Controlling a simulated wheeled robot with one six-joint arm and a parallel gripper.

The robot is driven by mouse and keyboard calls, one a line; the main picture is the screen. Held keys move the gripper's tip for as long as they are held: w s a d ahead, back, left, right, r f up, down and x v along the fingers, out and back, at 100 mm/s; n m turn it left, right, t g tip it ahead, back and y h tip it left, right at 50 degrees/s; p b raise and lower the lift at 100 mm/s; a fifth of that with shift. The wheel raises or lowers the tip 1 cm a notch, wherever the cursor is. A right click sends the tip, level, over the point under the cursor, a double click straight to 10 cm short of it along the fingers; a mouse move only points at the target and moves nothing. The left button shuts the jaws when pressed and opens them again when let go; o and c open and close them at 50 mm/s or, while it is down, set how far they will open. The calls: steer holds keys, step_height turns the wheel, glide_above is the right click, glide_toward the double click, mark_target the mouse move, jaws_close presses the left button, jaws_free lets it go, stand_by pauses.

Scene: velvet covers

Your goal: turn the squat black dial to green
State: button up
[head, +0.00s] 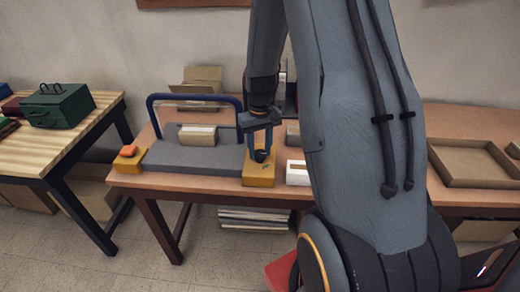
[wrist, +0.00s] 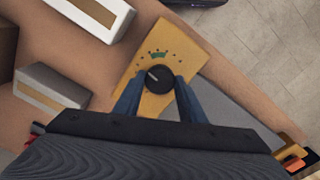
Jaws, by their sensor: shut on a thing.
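The squat black dial (wrist: 160,79) sits on a yellow plate (wrist: 150,101) in the wrist view. A short white pointer line on the dial points up and left. A green mark (wrist: 158,54) lies on the plate above the dial, among small dark tick marks; the pointer is turned to the left of it. My gripper (wrist: 159,84) has one blue finger on each side of the dial and is shut on it. In the head view my gripper (head: 261,147) reaches down onto the dial (head: 261,156) on the yellow box (head: 258,175); the pointer is too small to read there.
Left of the dial box are a grey bed (head: 190,160) with blue hoops (head: 152,102) and an orange button (head: 128,150). White-sided boxes (head: 298,172) stand close on its right. A cardboard tray (head: 465,164) lies further right. A green case (head: 60,106) stands on the left table.

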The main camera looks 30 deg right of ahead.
mark_target(260, 153)
steer(key=m, duration=0.4)
steer(key=shift+r+m, duration=0.1)
steer(key=shift+m, duration=2.1)
steer(key=o, duration=1)
steer(key=shift+o, duration=0.2)
steer(key=shift+r+b, duration=1.1)
steer(key=shift+r, duration=2.8)
